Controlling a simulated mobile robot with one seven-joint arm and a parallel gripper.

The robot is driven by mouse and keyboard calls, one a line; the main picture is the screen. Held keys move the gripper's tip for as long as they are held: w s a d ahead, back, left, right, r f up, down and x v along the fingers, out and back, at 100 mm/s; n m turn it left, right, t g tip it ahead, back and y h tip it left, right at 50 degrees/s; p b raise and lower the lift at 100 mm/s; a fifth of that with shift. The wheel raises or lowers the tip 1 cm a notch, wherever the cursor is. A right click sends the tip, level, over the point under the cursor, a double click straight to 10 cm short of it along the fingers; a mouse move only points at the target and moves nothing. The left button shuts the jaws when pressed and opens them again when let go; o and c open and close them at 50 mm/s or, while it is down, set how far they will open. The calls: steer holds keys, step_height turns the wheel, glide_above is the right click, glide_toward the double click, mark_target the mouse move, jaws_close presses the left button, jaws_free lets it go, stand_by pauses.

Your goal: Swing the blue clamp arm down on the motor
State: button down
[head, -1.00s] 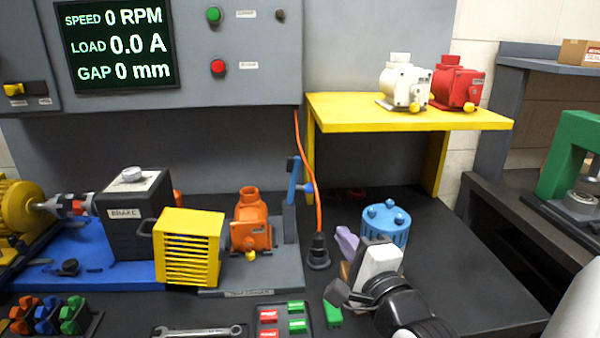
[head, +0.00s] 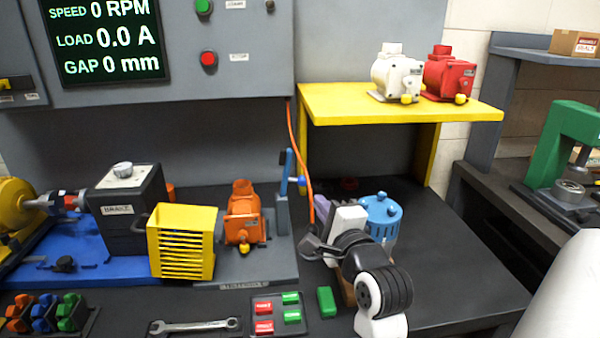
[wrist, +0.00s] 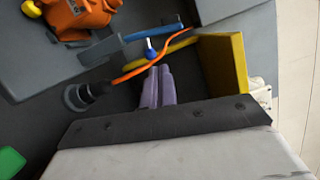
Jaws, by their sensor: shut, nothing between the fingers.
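The blue clamp arm (head: 287,168) stands raised and nearly upright beside the orange motor (head: 243,218), with a blue knob (head: 300,184) on its right side. The motor stands upright on the grey plate (head: 262,270). In the wrist view the clamp arm (wrist: 125,42) crosses above the fingers, with the motor (wrist: 76,18) at upper left. My gripper (wrist: 159,72) has purple fingers that are shut and empty, with their tips close below the knob (wrist: 149,50). I cannot tell whether they touch it. In the head view the fingers are partly hidden behind my wrist.
An orange cable (head: 297,140) hangs behind the clamp and runs close to my fingertips in the wrist view. A blue canister (head: 383,212) stands right of my wrist. A yellow shelf (head: 400,112) holds a white motor (head: 396,78) and a red motor (head: 446,76).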

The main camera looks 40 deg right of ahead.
steer(key=p+x, duration=0.2)
steer(key=x, duration=1)
steer(key=shift+w+p, duration=0.2)
steer(key=shift+p, duration=0.15)
steer(key=shift+r, duration=0.1)
steer(key=shift+w+a+r+n, duration=0.1)
steer(key=shift+a+n, duration=0.1)
steer(key=shift+n, duration=0.2)
